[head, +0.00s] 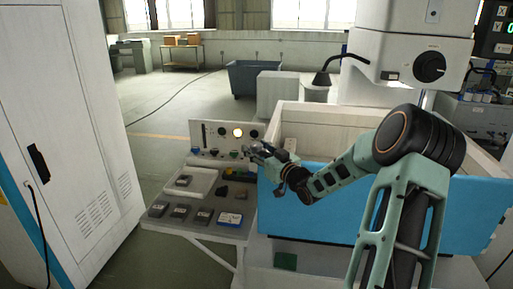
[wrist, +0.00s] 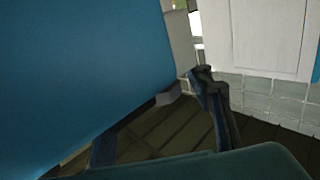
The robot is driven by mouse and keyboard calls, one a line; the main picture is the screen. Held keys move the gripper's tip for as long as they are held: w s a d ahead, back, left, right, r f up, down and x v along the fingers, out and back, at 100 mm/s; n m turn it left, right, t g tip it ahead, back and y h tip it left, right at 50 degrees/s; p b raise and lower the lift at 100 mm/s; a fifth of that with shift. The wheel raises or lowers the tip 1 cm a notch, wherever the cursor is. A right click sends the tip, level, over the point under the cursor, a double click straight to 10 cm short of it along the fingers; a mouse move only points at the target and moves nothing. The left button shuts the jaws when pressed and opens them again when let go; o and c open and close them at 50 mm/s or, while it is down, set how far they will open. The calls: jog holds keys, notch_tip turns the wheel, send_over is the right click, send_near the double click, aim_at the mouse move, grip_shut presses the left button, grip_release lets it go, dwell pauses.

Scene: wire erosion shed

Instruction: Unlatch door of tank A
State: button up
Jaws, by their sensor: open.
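The tank (head: 330,118) has pale walls and a blue front door (head: 330,205), which looks closed. Its blue face also fills the left of the wrist view (wrist: 75,70). My gripper (head: 260,150) is at the tank's front left corner, near the door's upper left edge. In the wrist view my gripper (wrist: 187,87) is open, with a dark finger on the right and a grey tip close to the blue face. I see nothing held. I cannot make out a latch; my gripper and arm cover part of the corner and door.
A side shelf (head: 185,228) with several small blocks and a tray stands left of the tank, below a control panel (head: 215,138) with a lit lamp. A white cabinet (head: 70,120) stands at the left. The floor behind is mostly open.

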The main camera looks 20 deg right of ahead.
jog(key=shift+c, duration=0.2)
jog(key=c, duration=1.1)
